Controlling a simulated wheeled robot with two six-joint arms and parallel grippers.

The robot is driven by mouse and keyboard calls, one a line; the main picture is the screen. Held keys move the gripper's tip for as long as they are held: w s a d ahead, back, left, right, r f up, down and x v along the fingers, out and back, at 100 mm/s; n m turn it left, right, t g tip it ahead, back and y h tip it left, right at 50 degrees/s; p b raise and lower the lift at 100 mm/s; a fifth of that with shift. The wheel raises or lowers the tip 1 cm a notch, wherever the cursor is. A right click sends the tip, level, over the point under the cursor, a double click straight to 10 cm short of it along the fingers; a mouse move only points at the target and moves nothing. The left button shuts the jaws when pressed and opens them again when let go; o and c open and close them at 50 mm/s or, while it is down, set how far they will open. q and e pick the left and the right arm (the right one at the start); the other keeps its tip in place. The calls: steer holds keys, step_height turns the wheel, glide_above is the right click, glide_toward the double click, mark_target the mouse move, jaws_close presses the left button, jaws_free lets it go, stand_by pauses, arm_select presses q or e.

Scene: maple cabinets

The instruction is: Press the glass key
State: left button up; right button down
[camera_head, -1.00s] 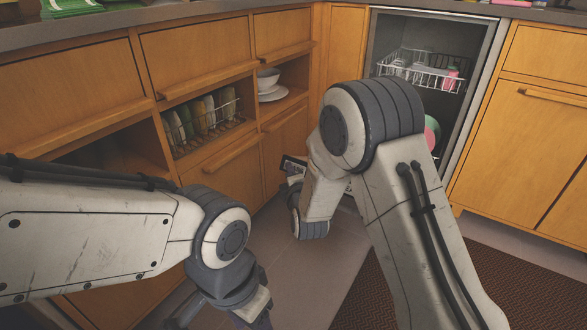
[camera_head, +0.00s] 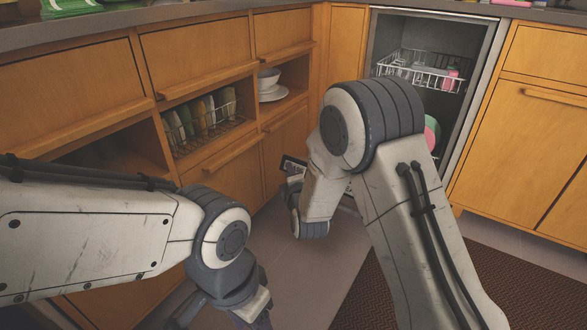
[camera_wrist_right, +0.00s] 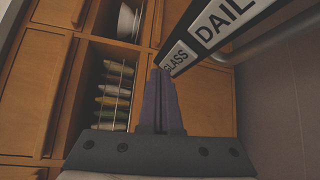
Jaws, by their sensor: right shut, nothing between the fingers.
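The glass key (camera_wrist_right: 176,58) is a white label reading "GLASS" at the near end of a dark control strip (camera_wrist_right: 205,45). My right gripper (camera_wrist_right: 160,72) is shut and empty, its fingertips over the lower left of that key in the right wrist view. I cannot tell whether they touch it. In the head view my right arm hides most of the strip, and only a dark corner (camera_head: 290,163) shows beside the wrist.
Beside the glass key is a key reading "DAIL", cut off by the frame (camera_wrist_right: 228,15). An open dishwasher (camera_head: 420,45) with a white rack (camera_head: 425,75) stands behind my right arm. Maple cabinets with a plate rack (camera_head: 205,125) and bowls (camera_head: 270,80) line the left. A dark mat (camera_head: 480,285) lies right.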

stand_by(0.5)
steer(key=shift+w+d+f, duration=0.2)
steer(key=shift+w, duration=0.05)
steer(key=shift+w+d+f, duration=0.25)
steer(key=shift+w, duration=0.05)
stand_by(0.7)
stand_by(0.3)
steer(key=shift+s+a+r+p, duration=0.3)
steer(key=shift+s+a+r, duration=0.15)
steer(key=shift+s, duration=0.15)
steer(key=shift+s+a+r+p, duration=0.65)
steer(key=shift+s, duration=0.25)
steer(key=shift+s+a+r+p, duration=0.6)
steer(key=shift+s+a, duration=0.05)
steer(key=shift+s, duration=0.2)
